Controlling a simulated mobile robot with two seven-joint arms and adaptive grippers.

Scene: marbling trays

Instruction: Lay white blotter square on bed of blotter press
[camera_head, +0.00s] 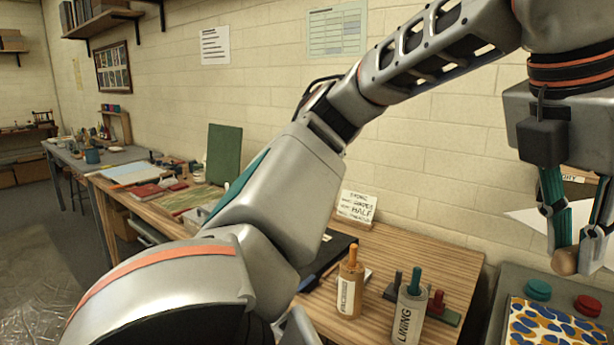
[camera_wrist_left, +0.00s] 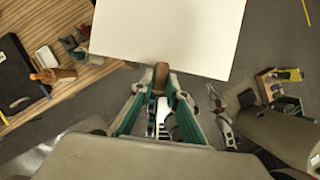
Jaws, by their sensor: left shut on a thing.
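My left gripper (camera_head: 577,250) is at the right of the head view, shut on a wooden knob (camera_head: 565,262). The knob also shows between its fingers in the left wrist view (camera_wrist_left: 160,78). A white square sheet (camera_wrist_left: 170,35) spreads out from the knob in the wrist view; part of it shows pale behind the fingers in the head view (camera_head: 536,216). It is held in the air. Part of what looks like my right gripper (camera_wrist_left: 224,118) shows at the right of the wrist view; its jaws are unclear. I cannot make out the blotter press.
Below the left gripper is a grey surface (camera_head: 496,290) with a blue-and-orange patterned sheet (camera_head: 550,325), a teal round lid (camera_head: 538,290) and a red one (camera_head: 588,305). The wooden bench (camera_head: 440,250) holds a LINING bottle (camera_head: 408,315), another bottle (camera_head: 350,290) and a sign (camera_head: 357,208).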

